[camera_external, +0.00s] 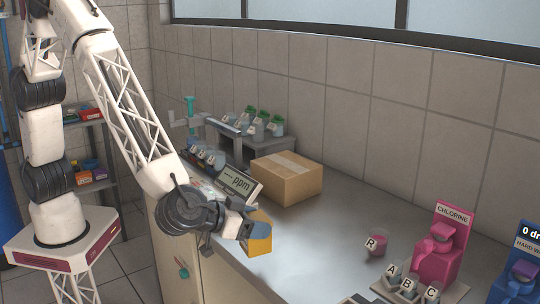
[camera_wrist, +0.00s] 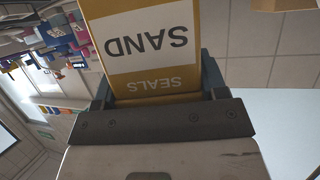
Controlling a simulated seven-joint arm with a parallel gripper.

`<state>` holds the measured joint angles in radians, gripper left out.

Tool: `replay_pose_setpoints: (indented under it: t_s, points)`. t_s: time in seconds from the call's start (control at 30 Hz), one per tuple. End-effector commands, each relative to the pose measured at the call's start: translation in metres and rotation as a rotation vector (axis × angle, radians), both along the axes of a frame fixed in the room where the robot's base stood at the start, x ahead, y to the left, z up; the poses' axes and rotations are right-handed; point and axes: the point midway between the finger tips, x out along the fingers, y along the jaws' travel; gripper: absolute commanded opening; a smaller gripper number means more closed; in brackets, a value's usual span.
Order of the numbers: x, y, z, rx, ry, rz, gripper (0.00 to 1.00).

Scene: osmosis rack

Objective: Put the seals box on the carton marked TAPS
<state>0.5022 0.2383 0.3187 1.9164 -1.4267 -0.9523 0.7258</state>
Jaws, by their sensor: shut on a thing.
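My gripper (camera_external: 238,227) is shut on an ochre-yellow box (camera_external: 260,240) and holds it at the near left edge of the grey counter. In the wrist view, the same seals box (camera_wrist: 150,88) sits between the dark fingers of my gripper (camera_wrist: 158,85). Its white label reads SAND and its yellow band reads SEALS, both upside down. A brown cardboard carton (camera_external: 290,183) with a pale tape strip stands on the counter behind and right of the held box, apart from it. No TAPS marking is readable on it.
A display reading ppm (camera_external: 240,182) stands left of the carton. Behind is a grey stand (camera_external: 262,150) with several lidded jars. Counter right of the carton is clear.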

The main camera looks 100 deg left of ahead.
Motion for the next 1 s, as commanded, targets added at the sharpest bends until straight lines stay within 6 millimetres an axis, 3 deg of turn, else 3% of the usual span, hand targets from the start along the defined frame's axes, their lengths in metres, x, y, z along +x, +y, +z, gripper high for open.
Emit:
replay_pose_setpoints:
  t_s: [0.27,0.47,0.67,1.0]
  points:
    - [0.000,0.001,0.001,0.000,0.000,0.002,0.38]
    - [0.000,0.017,0.006,0.000,-0.001,0.024,0.38]
    - [-0.003,0.057,0.018,0.000,-0.004,0.083,0.38]
    - [-0.020,0.159,0.046,0.001,-0.007,0.239,0.38]
